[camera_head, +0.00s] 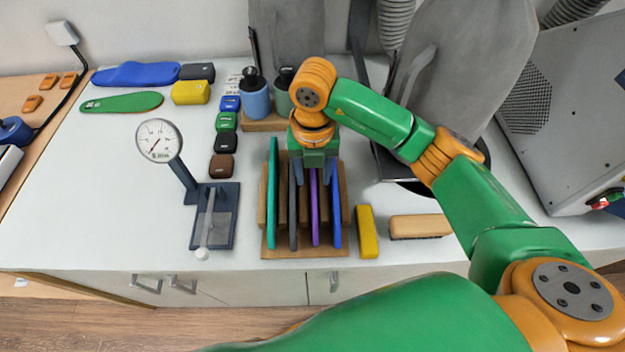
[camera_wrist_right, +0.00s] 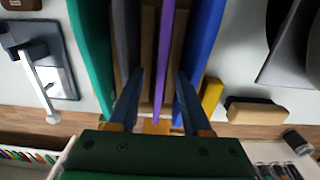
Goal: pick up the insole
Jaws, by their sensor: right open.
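A wooden rack (camera_head: 345,205) on the white table holds several insoles upright on edge: teal (camera_head: 272,200), grey (camera_head: 293,215), purple (camera_head: 315,212) and blue (camera_head: 336,215). My right gripper (camera_head: 313,178) points down over the rack, its fingers apart. In the right wrist view its open fingers (camera_wrist_right: 159,85) lie to either side of the purple insole (camera_wrist_right: 163,50), with the blue insole (camera_wrist_right: 203,40) right of them and the teal insole (camera_wrist_right: 92,50) to the left. I cannot tell how deep the fingertips reach. My left gripper is out of view.
A dial gauge stand (camera_head: 212,215) stands left of the rack. A yellow block (camera_head: 367,232) and a brush (camera_head: 420,227) lie to its right. Blue (camera_head: 137,74) and green (camera_head: 122,103) insoles lie at the back left. A grey machine (camera_head: 570,110) stands at the right.

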